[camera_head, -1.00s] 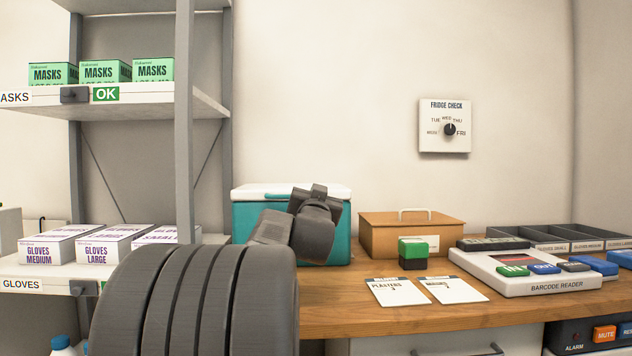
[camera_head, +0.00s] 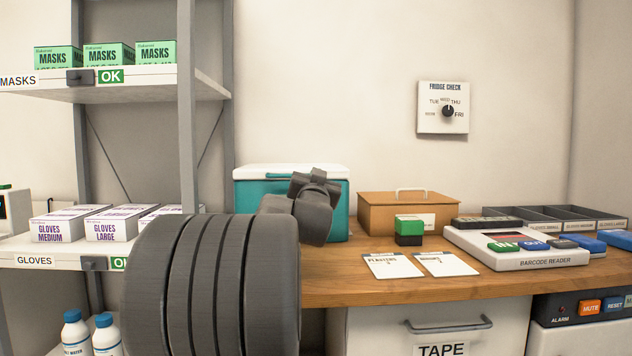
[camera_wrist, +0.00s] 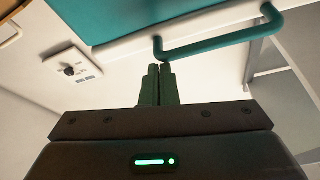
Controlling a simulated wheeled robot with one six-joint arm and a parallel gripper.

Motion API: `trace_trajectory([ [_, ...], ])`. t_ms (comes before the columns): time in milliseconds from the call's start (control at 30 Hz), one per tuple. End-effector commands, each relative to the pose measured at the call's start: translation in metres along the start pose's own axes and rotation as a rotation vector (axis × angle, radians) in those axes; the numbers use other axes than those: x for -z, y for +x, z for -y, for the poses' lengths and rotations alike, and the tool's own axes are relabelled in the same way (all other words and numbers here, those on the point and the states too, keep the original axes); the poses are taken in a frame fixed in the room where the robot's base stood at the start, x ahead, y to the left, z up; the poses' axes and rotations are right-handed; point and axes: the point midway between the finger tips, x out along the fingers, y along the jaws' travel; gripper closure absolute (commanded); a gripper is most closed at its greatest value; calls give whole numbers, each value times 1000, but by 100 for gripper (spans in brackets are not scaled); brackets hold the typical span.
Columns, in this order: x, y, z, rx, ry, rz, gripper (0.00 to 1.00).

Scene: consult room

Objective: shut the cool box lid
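The cool box (camera_head: 250,209) is teal with a white lid (camera_head: 290,171) and stands at the left end of the wooden counter. The lid looks level on top of the body; I cannot tell whether it is fully down. My gripper (camera_wrist: 160,68) shows in the wrist view with its two fingers close together and nothing seen between them. A teal bar handle (camera_wrist: 220,42) on the cool box is just beyond the fingertips; whether they touch it is unclear.
A brown box with a handle (camera_head: 388,215), a green and black block (camera_head: 409,230), cards (camera_head: 392,265) and a barcode reader (camera_head: 520,258) stand right of the cool box. A shelf unit (camera_head: 187,110) with glove boxes stands left.

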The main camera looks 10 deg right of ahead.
Motion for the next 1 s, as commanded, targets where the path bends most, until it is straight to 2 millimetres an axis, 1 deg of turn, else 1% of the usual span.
trace_trajectory([
  [33, -17, -4, -2, -4, 2, 34, 100],
  [167, -14, -18, -2, -3, 3, 31, 100],
  [267, -10, -36, -1, -2, 1, 23, 100],
  [500, -2, -86, -1, -1, 0, 10, 100],
  [700, 2, -120, 0, 0, 1, 3, 100],
  [833, 2, -133, 0, 0, 1, 0, 100],
  [1000, 2, -139, -1, 0, 1, -1, 100],
])
